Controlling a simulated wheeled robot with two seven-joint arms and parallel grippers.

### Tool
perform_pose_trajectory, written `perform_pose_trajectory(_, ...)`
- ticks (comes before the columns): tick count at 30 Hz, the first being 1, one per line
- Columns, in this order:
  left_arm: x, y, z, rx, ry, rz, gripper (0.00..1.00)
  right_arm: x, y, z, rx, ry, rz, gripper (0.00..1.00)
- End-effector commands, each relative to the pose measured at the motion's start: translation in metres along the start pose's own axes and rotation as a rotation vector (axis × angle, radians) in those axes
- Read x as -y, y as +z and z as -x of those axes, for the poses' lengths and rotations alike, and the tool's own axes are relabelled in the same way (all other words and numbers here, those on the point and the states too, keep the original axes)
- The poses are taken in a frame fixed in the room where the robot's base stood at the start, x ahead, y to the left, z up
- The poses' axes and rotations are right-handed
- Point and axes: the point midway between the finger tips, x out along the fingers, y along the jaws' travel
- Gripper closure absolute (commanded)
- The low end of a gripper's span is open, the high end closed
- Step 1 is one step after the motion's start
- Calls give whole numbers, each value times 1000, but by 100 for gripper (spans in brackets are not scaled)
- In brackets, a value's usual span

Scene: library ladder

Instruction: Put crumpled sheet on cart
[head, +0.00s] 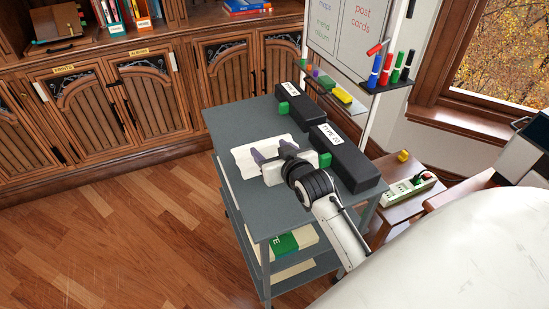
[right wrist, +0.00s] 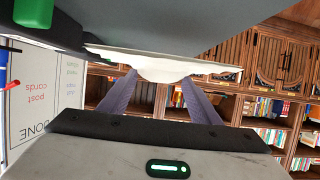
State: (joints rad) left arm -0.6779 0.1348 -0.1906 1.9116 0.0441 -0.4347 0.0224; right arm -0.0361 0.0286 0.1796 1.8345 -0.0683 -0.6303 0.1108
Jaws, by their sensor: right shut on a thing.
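The crumpled sheet (head: 242,161) is a pale, cream-white flat piece over the top shelf of the grey cart (head: 232,122). In the right wrist view the sheet (right wrist: 160,68) shows as a thin pale band with a bulge, close against the grey cart top (right wrist: 180,30). My right gripper (head: 271,154) reaches in from the lower right, its purple fingers shut on the sheet. In the right wrist view the fingertips (right wrist: 158,78) meet the sheet's near edge. Whether the sheet's whole underside touches the shelf I cannot tell. My left gripper is not in view.
Two black boxes, one labelled (head: 345,160) and one behind it (head: 297,106), line the cart's right side, with green blocks beside them. The shelf's far left and near left parts are clear. A whiteboard (head: 345,35) with a marker tray stands behind. A small wooden table (head: 405,205) holds a power strip.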

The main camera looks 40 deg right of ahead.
Motion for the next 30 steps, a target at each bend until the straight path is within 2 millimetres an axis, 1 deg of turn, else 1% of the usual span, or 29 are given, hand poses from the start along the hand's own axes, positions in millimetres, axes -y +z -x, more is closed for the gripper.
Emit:
perform_pose_trajectory(1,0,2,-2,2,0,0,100,0,11,-4,3,0,-1,63)
perform_pose_trajectory(7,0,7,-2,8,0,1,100,0,28,-11,1,0,-1,63)
perform_pose_trajectory(13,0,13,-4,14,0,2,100,1,54,-22,2,0,-1,63)
perform_pose_trajectory(16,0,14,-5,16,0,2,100,1,58,-24,-1,-1,0,63)
perform_pose_trajectory(22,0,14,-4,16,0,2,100,1,57,-24,-1,-1,0,63)
perform_pose_trajectory(26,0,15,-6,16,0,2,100,1,60,-25,0,-1,0,63)
perform_pose_trajectory(27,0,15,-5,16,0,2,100,1,60,-25,-1,-1,0,39)
perform_pose_trajectory(30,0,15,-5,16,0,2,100,1,60,-25,-1,-1,0,24)
